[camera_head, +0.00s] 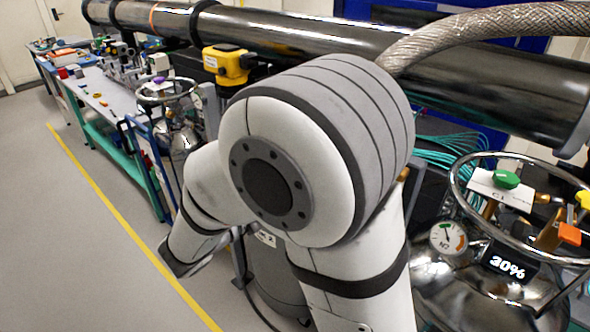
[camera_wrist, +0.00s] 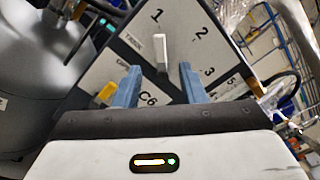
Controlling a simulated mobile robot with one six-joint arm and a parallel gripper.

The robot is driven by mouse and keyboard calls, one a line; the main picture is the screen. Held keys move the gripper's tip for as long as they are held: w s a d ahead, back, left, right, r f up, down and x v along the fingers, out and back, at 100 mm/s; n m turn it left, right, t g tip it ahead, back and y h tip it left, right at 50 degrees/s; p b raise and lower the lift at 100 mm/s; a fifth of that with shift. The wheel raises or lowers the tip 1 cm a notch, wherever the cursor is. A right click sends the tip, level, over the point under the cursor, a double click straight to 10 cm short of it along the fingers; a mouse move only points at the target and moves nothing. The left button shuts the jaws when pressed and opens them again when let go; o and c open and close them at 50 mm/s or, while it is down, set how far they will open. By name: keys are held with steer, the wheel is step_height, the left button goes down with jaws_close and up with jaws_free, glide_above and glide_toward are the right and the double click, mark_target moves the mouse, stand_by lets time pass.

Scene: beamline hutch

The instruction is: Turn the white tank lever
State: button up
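In the wrist view, a pale panel marked with numbers, "TANK" and "C6" (camera_wrist: 205,45) stands tilted in front of my gripper. A short white lever (camera_wrist: 160,50) sticks out of it near the number 1. My gripper (camera_wrist: 159,70) has two blue fingers, spread apart with a clear gap. The white lever shows in line with this gap, at and just above the fingertips. I cannot tell how far beyond the tips it is. A yellow lever (camera_wrist: 106,92) sits left of the left finger. In the head view, my arm hides this panel and my gripper.
A grey rounded tank (camera_wrist: 50,60) stands left of the panel in the wrist view. In the head view, a steel tank with a gauge (camera_head: 448,238) stands at the right, a long dark pipe (camera_head: 330,40) runs behind, and open floor (camera_head: 60,220) lies at the left.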

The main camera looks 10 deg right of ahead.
steer(key=p+x, duration=0.1)
steer(key=x, duration=0.6)
steer(key=shift+d, duration=0.25)
steer(key=shift+w, duration=0.1)
jaws_close()
